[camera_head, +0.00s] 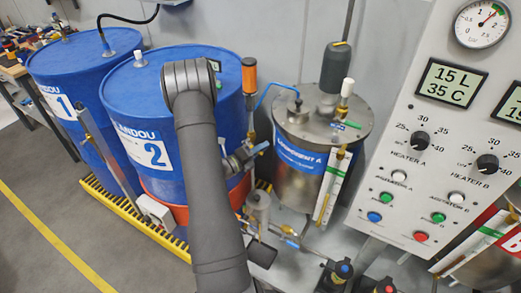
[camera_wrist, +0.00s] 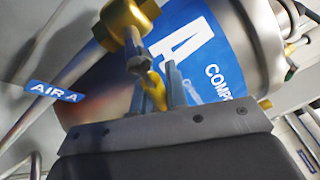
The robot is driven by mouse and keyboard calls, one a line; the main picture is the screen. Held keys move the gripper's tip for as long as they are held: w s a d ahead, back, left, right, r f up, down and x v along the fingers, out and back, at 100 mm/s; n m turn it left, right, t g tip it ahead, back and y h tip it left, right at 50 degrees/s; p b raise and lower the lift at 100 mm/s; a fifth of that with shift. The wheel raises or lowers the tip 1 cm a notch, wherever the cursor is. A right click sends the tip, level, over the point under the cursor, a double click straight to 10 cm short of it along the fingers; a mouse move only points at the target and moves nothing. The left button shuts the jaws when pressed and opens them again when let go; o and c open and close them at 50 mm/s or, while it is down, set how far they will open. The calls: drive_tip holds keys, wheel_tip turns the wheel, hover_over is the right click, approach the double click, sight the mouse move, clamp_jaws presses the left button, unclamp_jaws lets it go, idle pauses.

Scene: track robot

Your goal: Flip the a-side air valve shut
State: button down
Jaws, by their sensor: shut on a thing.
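In the wrist view a brass valve fitting (camera_wrist: 125,22) stands on a pipe at the upper left, beside a blue AIR A label (camera_wrist: 55,92). A yellow lever (camera_wrist: 157,90) lies between the two fingers of my gripper (camera_wrist: 160,88). My gripper is shut on this lever, and its fingers hide part of it. Behind it is the steel component A tank (camera_wrist: 90,95) with a blue label. The same tank shows in the head view (camera_head: 290,183). There my arm crosses the middle, and I cannot clearly make out the fingers or the lever.
The control panel (camera_head: 410,185) with knobs and buttons stands at the right. Two blue drums (camera_head: 120,95) stand at the left behind a yellow grating edge (camera_head: 110,214). Pipes and fittings crowd the space under tank A. Open floor (camera_head: 40,240) lies at the lower left.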

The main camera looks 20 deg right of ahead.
wheel_tip(320, 180, up, 2)
drive_tip(key=n+t+h, duration=0.1)
drive_tip(key=n, duration=0.3)
drive_tip(key=c, duration=1.4)
unclamp_jaws()
drive_tip(key=shift+c, duration=0.2)
drive_tip(key=v, duration=1.7)
drive_tip(key=shift+s+f, duration=0.2)
drive_tip(key=shift+f, duration=0.05)
drive_tip(key=x, duration=1.7)
drive_tip(key=shift+w+r, duration=0.2)
